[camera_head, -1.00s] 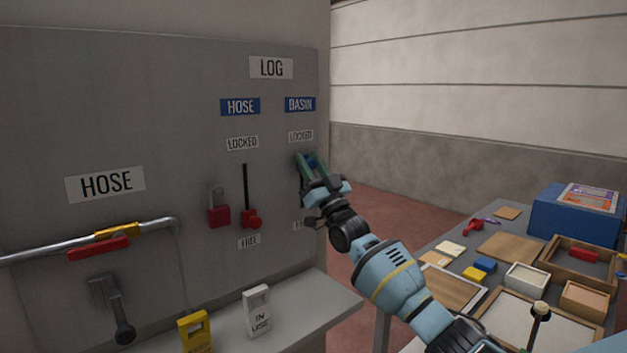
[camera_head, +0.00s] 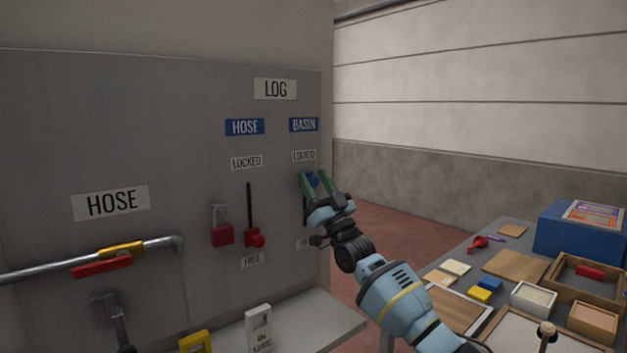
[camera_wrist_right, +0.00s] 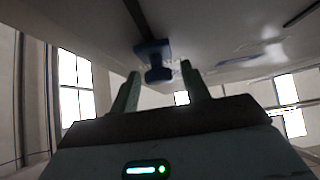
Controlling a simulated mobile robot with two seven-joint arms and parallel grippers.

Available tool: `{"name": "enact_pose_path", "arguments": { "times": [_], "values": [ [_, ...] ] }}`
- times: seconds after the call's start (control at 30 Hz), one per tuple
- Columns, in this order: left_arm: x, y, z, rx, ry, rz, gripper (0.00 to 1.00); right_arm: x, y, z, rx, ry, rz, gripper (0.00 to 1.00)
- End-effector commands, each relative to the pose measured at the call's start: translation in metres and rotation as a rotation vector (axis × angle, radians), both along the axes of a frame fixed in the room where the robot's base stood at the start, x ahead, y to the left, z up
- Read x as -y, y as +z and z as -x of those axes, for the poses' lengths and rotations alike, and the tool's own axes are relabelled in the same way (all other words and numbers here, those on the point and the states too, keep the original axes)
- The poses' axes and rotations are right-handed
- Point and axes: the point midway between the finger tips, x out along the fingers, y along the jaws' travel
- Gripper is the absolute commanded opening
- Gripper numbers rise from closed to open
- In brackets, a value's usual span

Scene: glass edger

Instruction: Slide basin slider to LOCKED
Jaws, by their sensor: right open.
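The basin slider is a blue knob (camera_head: 312,180) on a dark vertical slot under the blue BASIN sign (camera_head: 303,125). In the head view it sits at the top of its slot, just below the LOCKED label (camera_head: 304,156); my gripper hides much of the slot. In the right wrist view the blue knob (camera_wrist_right: 155,60) shows ahead of the fingertips, near the gap between them. My right gripper (camera_head: 315,177) is open, its green fingers on either side of the knob; it also shows in the right wrist view (camera_wrist_right: 160,70). My left gripper is out of view.
The hose slider (camera_head: 254,238), red, sits low on its slot near FREE, beside a red padlock (camera_head: 222,234). A ledge (camera_head: 320,318) runs below the panel. A table at right holds wooden trays, blocks and a blue box (camera_head: 580,235).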

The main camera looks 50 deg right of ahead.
Motion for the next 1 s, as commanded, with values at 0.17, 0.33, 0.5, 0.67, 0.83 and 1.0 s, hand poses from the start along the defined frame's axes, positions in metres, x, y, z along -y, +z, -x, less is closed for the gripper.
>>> {"name": "enact_pose_path", "arguments": {
  "times": [0.17, 0.33, 0.5, 0.67, 0.83, 1.0],
  "values": [
    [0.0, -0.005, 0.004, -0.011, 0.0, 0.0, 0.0, -0.003, -0.021, 0.015, -0.006, 0.002, 0.0, 0.46],
    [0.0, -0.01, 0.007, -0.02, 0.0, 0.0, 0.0, -0.004, -0.036, 0.032, -0.005, 0.001, 0.001, 0.46],
    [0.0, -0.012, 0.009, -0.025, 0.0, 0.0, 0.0, -0.005, -0.046, 0.043, -0.002, 0.001, -0.001, 0.46],
    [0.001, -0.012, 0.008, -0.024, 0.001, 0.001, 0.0, -0.006, -0.048, 0.047, 0.0, 0.001, 0.001, 0.46],
    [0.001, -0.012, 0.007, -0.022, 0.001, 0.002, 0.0, -0.006, -0.048, 0.048, 0.001, 0.0, 0.0, 0.46],
    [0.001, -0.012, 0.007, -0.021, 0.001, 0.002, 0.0, -0.006, -0.048, 0.047, 0.001, 0.0, 0.0, 0.46]
  ]
}}
